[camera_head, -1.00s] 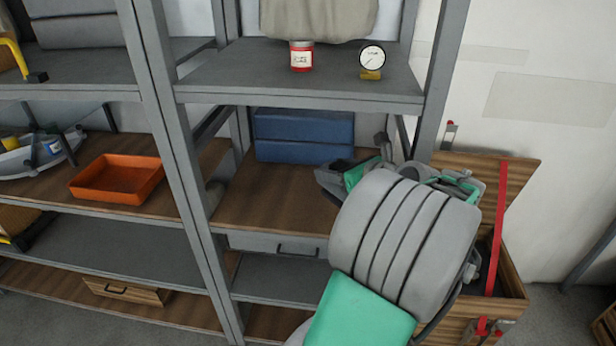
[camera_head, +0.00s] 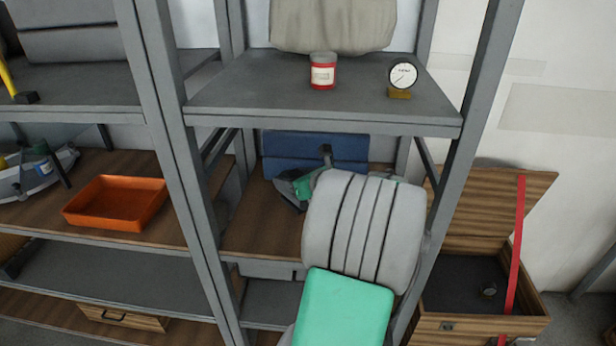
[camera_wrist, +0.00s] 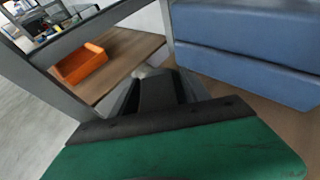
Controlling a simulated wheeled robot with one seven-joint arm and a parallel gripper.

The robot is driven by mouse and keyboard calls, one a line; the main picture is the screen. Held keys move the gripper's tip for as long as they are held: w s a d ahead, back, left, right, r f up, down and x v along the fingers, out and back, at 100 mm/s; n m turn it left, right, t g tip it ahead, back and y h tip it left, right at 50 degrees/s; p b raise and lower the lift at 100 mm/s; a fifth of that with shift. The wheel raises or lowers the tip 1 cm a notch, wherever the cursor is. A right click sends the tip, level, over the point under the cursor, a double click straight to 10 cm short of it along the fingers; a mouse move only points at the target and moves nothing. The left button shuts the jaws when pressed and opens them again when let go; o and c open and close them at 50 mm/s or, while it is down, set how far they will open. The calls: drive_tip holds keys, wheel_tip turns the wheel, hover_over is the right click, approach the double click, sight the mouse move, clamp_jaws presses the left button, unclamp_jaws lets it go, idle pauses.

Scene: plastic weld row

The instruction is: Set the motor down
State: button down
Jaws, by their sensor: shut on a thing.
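My gripper (camera_head: 292,196) is inside the middle bay of the shelf rack, over the brown wooden shelf (camera_head: 250,220) and in front of the blue boxes (camera_head: 350,147). My arm hides much of it in the head view. In the wrist view, a dark block (camera_wrist: 155,92) lies between the grey fingers, and the gripper is shut on it. I take this to be the motor; its full shape is hidden. Whether it touches the shelf cannot be told. The blue boxes (camera_wrist: 245,55) show on the right of the wrist view.
An orange tray (camera_head: 115,203) sits on the shelf to the left, past a grey post (camera_head: 180,160). A red can (camera_head: 322,72) and a gauge (camera_head: 402,77) stand on the shelf above. An open wooden box (camera_head: 480,325) is at right. Bare wood shows left of my gripper.

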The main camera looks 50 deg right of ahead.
drive_tip(key=shift+w+a+f, duration=0.15)
drive_tip(key=shift+w+f, duration=0.6)
drive_tip(key=shift+f, duration=0.6)
drive_tip(key=shift+w+a+f, duration=0.1)
drive_tip(key=shift+w+f, duration=0.7)
drive_tip(key=shift+f, duration=0.6)
drive_tip(key=shift+w+a+f, duration=0.15)
drive_tip(key=shift+w+f, duration=0.6)
drive_tip(key=shift+f, duration=0.6)
drive_tip(key=shift+f, duration=0.15)
drive_tip(key=c, duration=0.5)
unclamp_jaws()
drive_tip(key=shift+a+f, duration=0.1)
drive_tip(key=shift+f, duration=0.15)
drive_tip(key=shift+s, duration=0.1)
